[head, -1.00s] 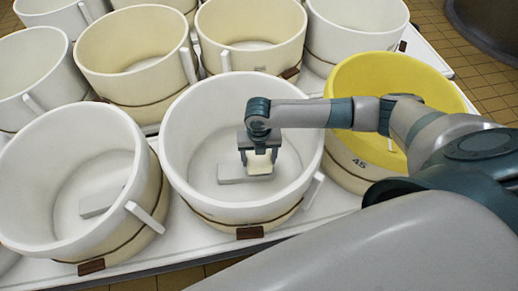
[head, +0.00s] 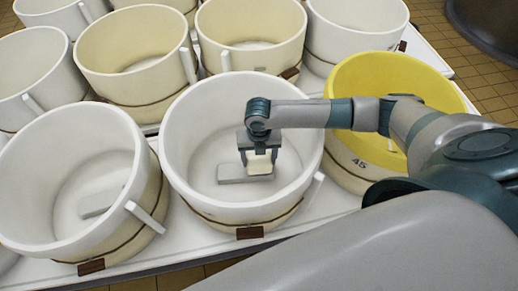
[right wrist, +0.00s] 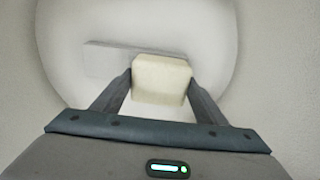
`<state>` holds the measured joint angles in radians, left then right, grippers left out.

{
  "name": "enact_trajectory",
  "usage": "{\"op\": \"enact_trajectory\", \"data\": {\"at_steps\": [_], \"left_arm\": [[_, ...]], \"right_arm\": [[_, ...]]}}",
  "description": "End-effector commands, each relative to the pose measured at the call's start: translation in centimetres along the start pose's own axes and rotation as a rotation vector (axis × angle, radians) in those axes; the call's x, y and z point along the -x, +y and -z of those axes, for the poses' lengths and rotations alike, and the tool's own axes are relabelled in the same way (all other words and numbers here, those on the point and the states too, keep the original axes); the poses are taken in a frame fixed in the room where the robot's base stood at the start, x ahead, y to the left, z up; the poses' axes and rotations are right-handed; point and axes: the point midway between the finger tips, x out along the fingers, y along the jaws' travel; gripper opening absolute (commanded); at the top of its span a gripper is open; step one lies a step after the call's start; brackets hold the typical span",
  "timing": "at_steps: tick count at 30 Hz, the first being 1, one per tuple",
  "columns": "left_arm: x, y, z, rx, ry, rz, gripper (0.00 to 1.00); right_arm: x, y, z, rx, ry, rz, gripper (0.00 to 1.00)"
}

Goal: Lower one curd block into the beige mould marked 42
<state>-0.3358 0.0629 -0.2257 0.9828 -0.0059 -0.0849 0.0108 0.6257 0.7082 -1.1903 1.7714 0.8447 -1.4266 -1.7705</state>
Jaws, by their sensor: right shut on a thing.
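My right gripper (head: 259,160) is inside the front middle mould (head: 178,150), which has a white rim and inside and a beige lower outside. It is shut on a pale cream curd block (head: 259,165). In the right wrist view the block (right wrist: 161,80) sits between the two fingertips, over a flat grey-white slab (right wrist: 103,60) in the mould. I cannot tell whether the block touches the slab. Two wholly beige moulds stand behind, one at back left (head: 135,50) and one at back middle (head: 250,35). I cannot read a 42 on any mould. My left gripper is not in view.
A yellow mould (head: 415,70) marked 45 stands at right, behind my right arm. A white-rimmed mould (head: 30,195) stands at front left with a slab inside. More white moulds crowd the white table (head: 195,240). The mould walls surround my gripper closely.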

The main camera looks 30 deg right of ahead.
Motion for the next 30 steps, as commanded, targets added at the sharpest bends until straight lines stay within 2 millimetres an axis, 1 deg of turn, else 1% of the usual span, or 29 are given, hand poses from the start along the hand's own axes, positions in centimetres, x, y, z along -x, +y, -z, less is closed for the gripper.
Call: {"op": "enact_trajectory", "data": {"at_steps": [30], "left_arm": [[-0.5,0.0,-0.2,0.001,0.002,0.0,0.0]], "right_arm": [[-1.2,0.1,0.0,0.0,0.0,-0.001,0.33]]}}
